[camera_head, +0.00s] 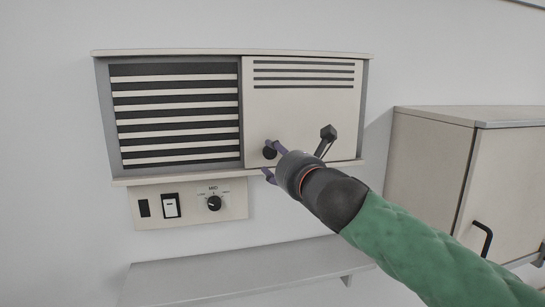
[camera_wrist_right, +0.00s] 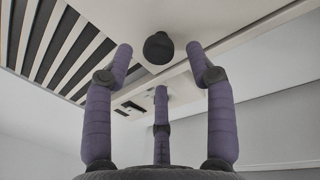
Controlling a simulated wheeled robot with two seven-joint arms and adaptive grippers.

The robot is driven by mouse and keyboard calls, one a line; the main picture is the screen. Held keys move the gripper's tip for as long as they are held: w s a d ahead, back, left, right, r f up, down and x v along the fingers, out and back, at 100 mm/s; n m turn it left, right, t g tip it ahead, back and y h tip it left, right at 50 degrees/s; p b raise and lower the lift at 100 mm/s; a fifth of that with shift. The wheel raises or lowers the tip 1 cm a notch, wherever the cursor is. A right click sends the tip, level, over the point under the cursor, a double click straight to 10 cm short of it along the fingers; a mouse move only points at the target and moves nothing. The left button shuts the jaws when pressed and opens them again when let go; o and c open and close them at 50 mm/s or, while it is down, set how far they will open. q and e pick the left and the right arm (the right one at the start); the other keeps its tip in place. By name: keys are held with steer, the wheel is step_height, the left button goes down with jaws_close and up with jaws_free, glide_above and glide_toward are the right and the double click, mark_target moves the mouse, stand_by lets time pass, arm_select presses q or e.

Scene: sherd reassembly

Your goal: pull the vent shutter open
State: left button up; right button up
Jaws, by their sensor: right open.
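The vent shutter (camera_head: 310,110) is a pale sliding panel with several dark slots near its top. It covers the right half of the wall vent; the left half shows bare black-and-white slats (camera_head: 175,110). A round dark knob (camera_head: 269,153) is at the shutter's lower left; the wrist view shows it too (camera_wrist_right: 158,48). My right gripper (camera_head: 267,160) is at the knob, its purple fingers spread open. In the wrist view the knob lies beyond and between the fingertips, with a visible gap on both sides. My left gripper is not in view.
A control panel (camera_head: 235,200) with switches and a dial is below the vent. A grey shelf (camera_head: 230,270) runs lower along the wall. A pale cabinet (camera_head: 430,160) with a black handle (camera_head: 482,240) stands at right, beyond my right arm.

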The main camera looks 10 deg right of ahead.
steer(key=s+d, duration=0.1)
steer(key=s, duration=0.7)
steer(key=shift+s+d, duration=0.3)
steer(key=shift+d, duration=0.05)
steer(key=shift+f, duration=0.1)
